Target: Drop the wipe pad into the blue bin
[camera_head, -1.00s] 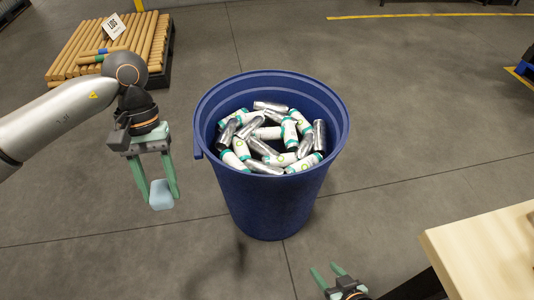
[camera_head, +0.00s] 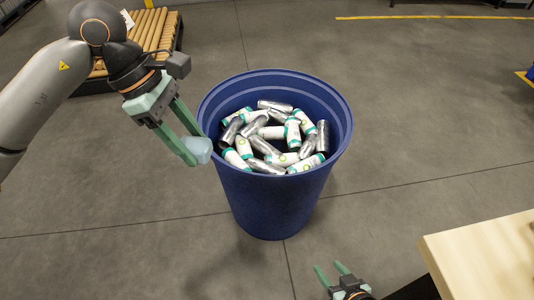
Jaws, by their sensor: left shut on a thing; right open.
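The wipe pad (camera_head: 198,149) is a small pale blue block. My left gripper (camera_head: 194,150), with green fingers, is shut on it and tilted down to the right. The pad shows at the left rim of the blue bin (camera_head: 275,207), overlapping it in the picture; whether it touches the rim I cannot tell. The bin is round, open at the top and holds several silver cans and white-and-green cans. My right gripper (camera_head: 329,272) is open and empty, low in the picture in front of the bin.
A pale wooden table (camera_head: 483,258) is at the lower right. A dark pallet with brown rolls (camera_head: 152,32) stands at the upper left, partly behind my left arm. The grey floor around the bin is mostly clear.

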